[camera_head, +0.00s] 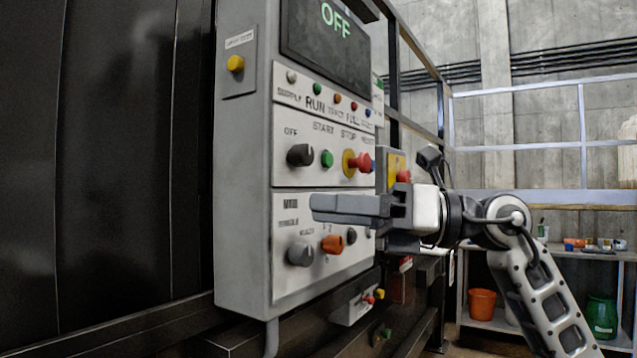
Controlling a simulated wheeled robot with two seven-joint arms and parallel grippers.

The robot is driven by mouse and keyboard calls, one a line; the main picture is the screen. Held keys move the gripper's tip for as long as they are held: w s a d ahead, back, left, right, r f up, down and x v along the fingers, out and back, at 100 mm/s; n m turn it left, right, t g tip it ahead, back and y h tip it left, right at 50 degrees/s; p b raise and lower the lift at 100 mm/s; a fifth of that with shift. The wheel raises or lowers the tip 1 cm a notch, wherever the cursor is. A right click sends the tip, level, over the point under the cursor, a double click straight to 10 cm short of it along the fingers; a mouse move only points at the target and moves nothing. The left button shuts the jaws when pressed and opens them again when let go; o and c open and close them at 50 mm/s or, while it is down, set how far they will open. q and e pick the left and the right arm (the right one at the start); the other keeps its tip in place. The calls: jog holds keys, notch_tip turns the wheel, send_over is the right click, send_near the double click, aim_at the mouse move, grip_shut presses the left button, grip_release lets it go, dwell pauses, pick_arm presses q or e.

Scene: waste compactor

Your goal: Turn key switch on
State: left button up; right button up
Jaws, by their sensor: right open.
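The grey control panel (240,190) fills the middle of the view, and its screen (320,40) reads OFF. A black rotary switch (300,155) sits under an OFF label at the left of the START row. I cannot tell for sure whether it is the key switch. Other knobs sit in the lower row: a grey one (300,253) and an orange one (332,244). My right gripper (318,209) reaches in from the right, fingers pointing left, in front of the panel between these rows. It is open and appears empty. It is below and right of the black switch. My left gripper is out of view.
A green button (327,159) and a red stop button (359,163) on a yellow ring are near the gripper. A yellow button (235,64) is on the panel's side. Railings and a shelf with an orange bucket (482,304) stand behind right.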

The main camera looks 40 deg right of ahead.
jog(key=s+d+r+t+h, duration=0.5)
jog(key=s+d+r+h, duration=0.2)
jog(key=d, duration=0.2)
jog(key=p, duration=0.5)
send_near(309, 155)
jog(key=shift+m+h, duration=0.3)
jog(key=shift+m, duration=0.1)
jog(key=x, duration=0.7)
jog(key=shift+a+r, duration=0.2)
jog(key=shift+r, duration=0.05)
jog(key=shift+w+a, duration=0.15)
jog(key=shift+w, duration=0.25)
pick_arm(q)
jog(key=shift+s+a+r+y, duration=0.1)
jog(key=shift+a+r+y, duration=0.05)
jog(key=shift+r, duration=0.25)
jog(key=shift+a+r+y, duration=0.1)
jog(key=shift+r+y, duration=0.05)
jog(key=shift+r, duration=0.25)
pick_arm(e)
jog(key=shift+w+a+f, duration=0.1)
jog(key=shift+w, duration=0.1)
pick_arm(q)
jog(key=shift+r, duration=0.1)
pick_arm(e)
jog(key=c, duration=1)
